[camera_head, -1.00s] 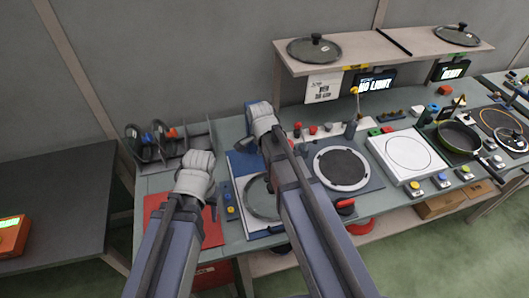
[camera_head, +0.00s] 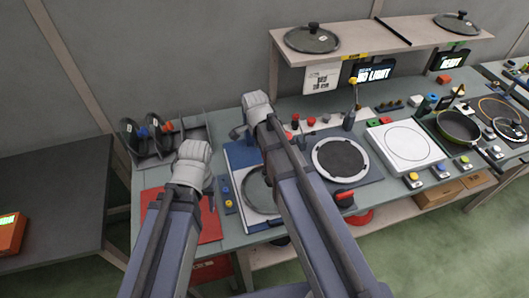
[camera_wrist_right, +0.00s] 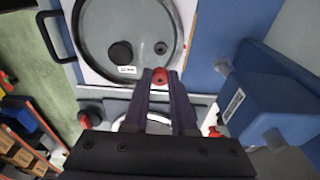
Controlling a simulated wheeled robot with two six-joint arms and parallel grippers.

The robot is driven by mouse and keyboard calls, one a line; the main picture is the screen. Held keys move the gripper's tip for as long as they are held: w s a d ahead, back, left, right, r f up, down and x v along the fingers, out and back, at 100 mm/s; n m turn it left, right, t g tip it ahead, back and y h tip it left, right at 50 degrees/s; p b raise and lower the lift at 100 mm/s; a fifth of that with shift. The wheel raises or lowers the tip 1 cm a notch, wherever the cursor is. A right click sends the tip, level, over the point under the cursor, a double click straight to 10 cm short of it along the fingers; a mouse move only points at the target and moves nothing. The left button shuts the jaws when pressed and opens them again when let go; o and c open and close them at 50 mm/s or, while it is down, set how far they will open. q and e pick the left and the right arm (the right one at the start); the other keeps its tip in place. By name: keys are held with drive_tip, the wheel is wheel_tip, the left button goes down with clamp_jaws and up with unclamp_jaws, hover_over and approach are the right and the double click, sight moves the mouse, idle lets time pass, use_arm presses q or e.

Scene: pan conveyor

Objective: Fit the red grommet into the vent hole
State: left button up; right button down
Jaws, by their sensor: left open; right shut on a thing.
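The red grommet (camera_wrist_right: 159,77) is pinched between the fingertips of my right gripper (camera_wrist_right: 160,80) in the right wrist view. A round glass lid (camera_wrist_right: 95,55) with a dark knob (camera_wrist_right: 121,52) lies just beyond it. The small vent hole (camera_wrist_right: 161,48) shows near the lid's right rim, slightly above the grommet in the picture; the grommet appears apart from it. In the head view the lid (camera_head: 256,198) is partly hidden by my right arm, and the grommet cannot be made out. My left gripper (camera_head: 207,188) is open over the left side of the bench, near the red mat.
A red mat (camera_head: 152,200) and a lid rack (camera_head: 180,135) are at the left of the bench. A ring-edged plate (camera_head: 340,160), a white scale-like plate (camera_head: 408,142) and a pan (camera_head: 458,128) stand to the right. A shelf (camera_head: 390,45) overhangs the back.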

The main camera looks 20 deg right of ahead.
use_arm(q)
drive_tip(key=shift+f+b, duration=2.5)
drive_tip(key=shift+f, duration=0.2)
use_arm(e)
hover_over(266, 173)
drive_tip(key=w, duration=0.1)
drive_tip(key=shift+a+f, duration=0.15)
drive_tip(key=shift+f, duration=2.55)
use_arm(q)
drive_tip(key=shift+f+b, duration=1.1)
use_arm(e)
drive_tip(key=shift+f, duration=1.05)
drive_tip(key=c, duration=0.6)
unclamp_jaws()
drive_tip(key=shift+c, duration=0.2)
use_arm(q)
drive_tip(key=shift+r, duration=0.15)
use_arm(e)
drive_tip(key=shift+r, duration=0.1)
use_arm(q)
wheel_tip(266, 173, up, 8)
drive_tip(key=p, duration=0.8)
drive_tip(key=shift+f, duration=0.2)
use_arm(e)
wheel_tip(266, 173, up, 8)
drive_tip(key=a, duration=0.1)
drive_tip(key=shift+f, duration=0.2)
